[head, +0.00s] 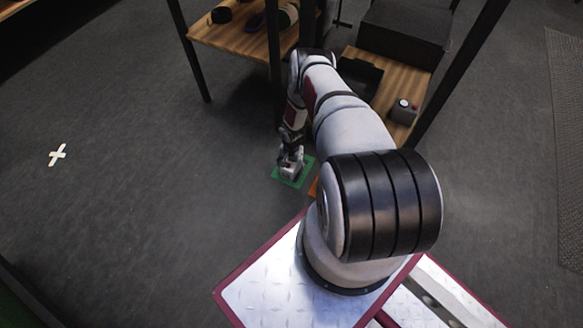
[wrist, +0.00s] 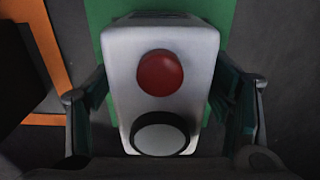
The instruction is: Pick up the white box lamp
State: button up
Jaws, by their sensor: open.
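In the head view the box (head: 291,172) shows small beneath my gripper (head: 291,152). In the wrist view my gripper (wrist: 162,105) is open, with one finger on each side of the box. A narrow gap shows by the left finger; I cannot tell whether the right finger touches. The lower end of the box is partly hidden by my gripper.
An orange-outlined square (head: 313,188) lies just right of the green one, partly behind my arm. A wooden shelf (head: 395,75) behind holds a grey box with a red button (head: 403,110) and dark bins. A white cross (head: 57,155) marks open floor at left.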

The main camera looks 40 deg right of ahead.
jog(key=c, duration=1.7)
jog(key=shift+r, duration=0.15)
